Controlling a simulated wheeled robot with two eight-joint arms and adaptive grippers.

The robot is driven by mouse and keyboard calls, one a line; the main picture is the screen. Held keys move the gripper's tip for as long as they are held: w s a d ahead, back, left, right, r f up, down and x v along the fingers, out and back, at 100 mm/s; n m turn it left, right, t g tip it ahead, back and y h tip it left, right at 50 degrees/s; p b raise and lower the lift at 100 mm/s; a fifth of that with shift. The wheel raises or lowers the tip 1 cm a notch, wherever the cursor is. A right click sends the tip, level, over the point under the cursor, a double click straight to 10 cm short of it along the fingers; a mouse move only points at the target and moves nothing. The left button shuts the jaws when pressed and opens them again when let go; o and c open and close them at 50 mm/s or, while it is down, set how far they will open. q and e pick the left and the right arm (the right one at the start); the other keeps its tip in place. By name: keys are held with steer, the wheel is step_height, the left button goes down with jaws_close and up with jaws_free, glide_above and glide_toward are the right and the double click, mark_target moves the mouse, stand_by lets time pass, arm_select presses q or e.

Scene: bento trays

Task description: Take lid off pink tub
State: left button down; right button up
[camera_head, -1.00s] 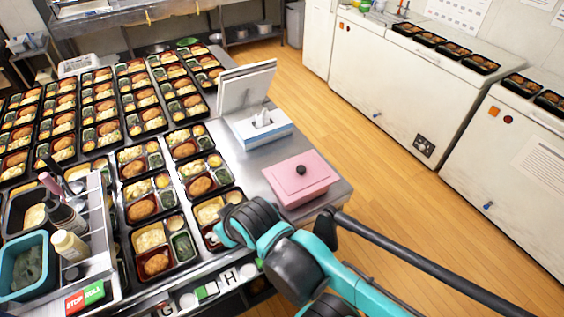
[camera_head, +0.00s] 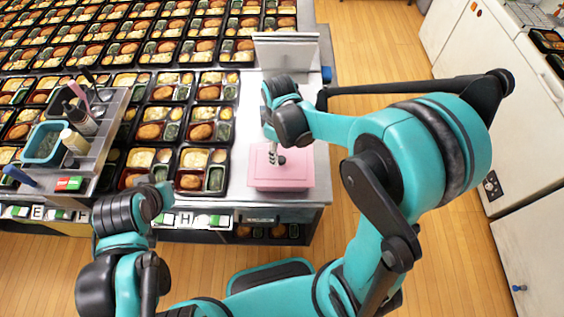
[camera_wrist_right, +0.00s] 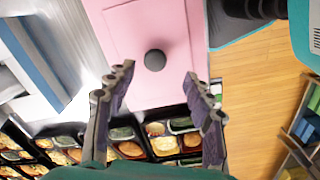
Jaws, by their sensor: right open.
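The pink tub (camera_head: 282,184) stands at the table's right front corner with its pink lid (camera_head: 299,163) on. The lid also shows in the right wrist view (camera_wrist_right: 185,25), with a round dark knob (camera_wrist_right: 154,60) in its middle. My right gripper (camera_head: 277,158) is over the lid in the head view and hides the knob there. In the right wrist view my right gripper (camera_wrist_right: 160,72) is open and empty, with the knob between its fingertips in the picture. I cannot tell the height gap.
Several filled bento trays (camera_head: 200,131) cover the table left of the tub. A grey stand (camera_head: 287,50) is behind my right arm. A caddy with bottles (camera_head: 76,141) and a blue bin (camera_head: 47,142) sit at the left. Wooden floor (camera_head: 350,50) lies to the right.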

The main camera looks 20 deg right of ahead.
mark_target(281, 159)
steer(key=f, duration=0.2)
steer(key=f+b, duration=0.1)
steer(key=f, duration=0.3)
steer(key=shift+w+d+f+b, duration=0.15)
steer(key=shift+w+d+b, duration=0.15)
steer(key=shift+b, duration=0.1)
steer(key=shift+a, duration=0.1)
jaws_close()
